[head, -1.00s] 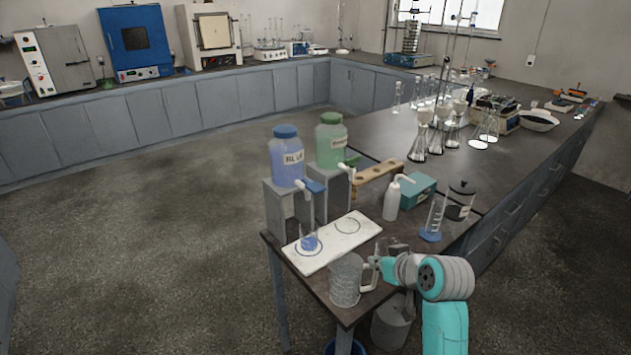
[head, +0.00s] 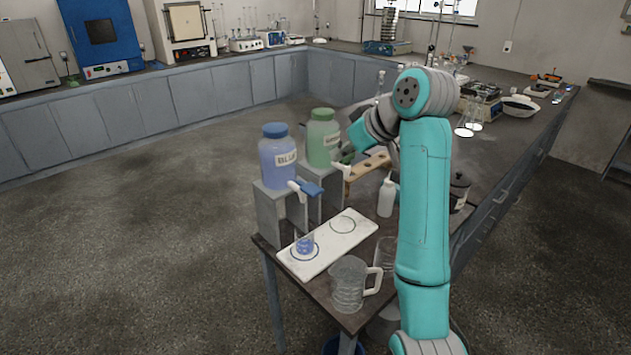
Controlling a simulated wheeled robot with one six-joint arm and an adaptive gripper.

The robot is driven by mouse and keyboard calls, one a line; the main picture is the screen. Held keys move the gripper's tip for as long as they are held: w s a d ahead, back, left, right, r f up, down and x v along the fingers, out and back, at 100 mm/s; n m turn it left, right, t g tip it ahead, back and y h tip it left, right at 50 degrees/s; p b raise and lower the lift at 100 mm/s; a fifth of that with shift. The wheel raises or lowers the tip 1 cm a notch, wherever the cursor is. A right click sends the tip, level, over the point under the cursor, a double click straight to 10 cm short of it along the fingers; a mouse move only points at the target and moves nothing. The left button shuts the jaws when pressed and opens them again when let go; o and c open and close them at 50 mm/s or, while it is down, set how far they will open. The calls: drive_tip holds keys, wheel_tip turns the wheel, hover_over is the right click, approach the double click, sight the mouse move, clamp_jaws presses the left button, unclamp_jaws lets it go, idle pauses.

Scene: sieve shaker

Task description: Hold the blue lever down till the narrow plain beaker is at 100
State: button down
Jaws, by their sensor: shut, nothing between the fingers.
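The blue lever (head: 312,188) is on the tap of the blue-filled jar (head: 281,160). No stream shows below its spout. A small glass beaker (head: 305,244) with blue liquid stands upright in the left ring of a white board (head: 324,252), under that tap. Its marks and exact level are too small to read. A clear glass vessel (head: 386,256) stands behind the mug, partly covered by my arm. I cannot tell which glass is the narrow plain beaker. My arm is raised right of the taps.
A green jar (head: 322,138) with a green lever (head: 346,152) stands right of the blue one. The board's right ring is empty. A large glass mug (head: 349,285) stands at the front corner. A white wash bottle (head: 387,197) and wooden rack (head: 368,166) are behind.

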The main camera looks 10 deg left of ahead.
hover_over(317, 191)
wheel_tip(317, 191, down, 7)
drive_tip(key=shift+s+d+f, duration=0.1)
drive_tip(key=shift+s+d, duration=0.05)
wheel_tip(317, 191, down, 3)
drive_tip(key=shift+f, duration=0.5)
drive_tip(key=shift+f, duration=0.25)
drive_tip(key=shift+s+d+f+t+y, duration=0.1)
drive_tip(key=shift+f+t+y, duration=0.35)
drive_tip(key=shift+y, duration=0.15)
drive_tip(key=shift+s+d+f+t+y, duration=0.1)
drive_tip(key=shift+f+t+y, duration=0.35)
drive_tip(key=shift+y, duration=0.15)
idle(5.1)
